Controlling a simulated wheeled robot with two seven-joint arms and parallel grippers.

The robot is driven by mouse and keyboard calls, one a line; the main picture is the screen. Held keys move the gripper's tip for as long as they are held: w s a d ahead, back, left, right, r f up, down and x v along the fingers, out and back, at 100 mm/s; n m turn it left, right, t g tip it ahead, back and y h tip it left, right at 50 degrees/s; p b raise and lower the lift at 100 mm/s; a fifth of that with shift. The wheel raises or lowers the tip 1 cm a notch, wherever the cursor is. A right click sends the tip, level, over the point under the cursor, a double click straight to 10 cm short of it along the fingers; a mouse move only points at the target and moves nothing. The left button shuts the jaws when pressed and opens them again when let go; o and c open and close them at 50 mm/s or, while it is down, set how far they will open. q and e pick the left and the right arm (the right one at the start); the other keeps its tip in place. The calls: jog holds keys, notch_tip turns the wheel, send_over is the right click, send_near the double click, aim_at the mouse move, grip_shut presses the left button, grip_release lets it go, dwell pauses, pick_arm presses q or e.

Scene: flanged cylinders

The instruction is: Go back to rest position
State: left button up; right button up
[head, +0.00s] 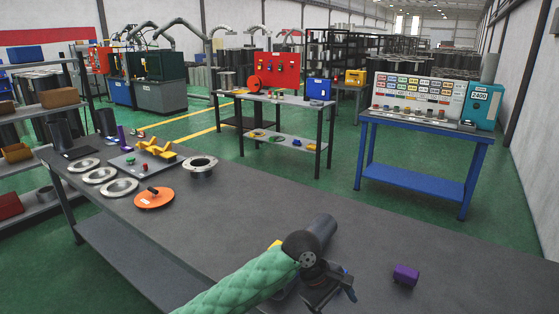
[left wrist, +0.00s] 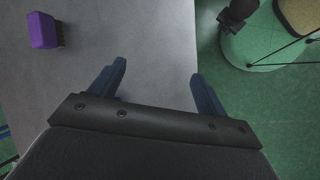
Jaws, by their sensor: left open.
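My left gripper (head: 335,290) is above the front part of the dark grey table, at the end of a green-sleeved arm. In the left wrist view its two blue fingers (left wrist: 157,85) are wide apart with nothing between them. A dark grey cylinder (head: 323,228) shows just behind my left wrist; its lower part is hidden. A purple block (head: 406,275) lies on the table to the right of the gripper, apart from it, and also shows in the left wrist view (left wrist: 43,30). My right gripper is not in view.
Metal flange rings (head: 119,187), a thicker flange (head: 200,167), an orange disc (head: 154,198) and a plate with yellow holders (head: 158,148) are at the table's far left. The table's middle is clear. A blue workbench (head: 415,186) stands beyond.

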pick_arm(q)
jog(key=s+a+f+m+t+y, duration=0.25)
jog(key=s+a+f, duration=0.45)
jog(key=a, duration=0.5)
jog(key=s+a+f+m+t+y, duration=0.1)
jog(key=s+a+f+m, duration=0.35)
jog(key=s+a, duration=0.6)
jog(key=s+a+f+m+t+y, duration=0.2)
jog(key=s+a+f, duration=0.45)
jog(key=a, duration=0.65)
jog(key=s+d+f+g, duration=0.1)
jog(key=s+d+f, duration=0.1)
jog(key=f, duration=1.6)
jog(key=s+d+f+g, duration=0.1)
jog(key=s+d+f, duration=0.1)
jog(key=f, duration=1.5)
jog(key=shift+f+g, duration=0.35)
jog(key=shift+f, duration=0.05)
jog(key=shift+d, duration=0.1)
jog(key=shift+c, duration=0.5)
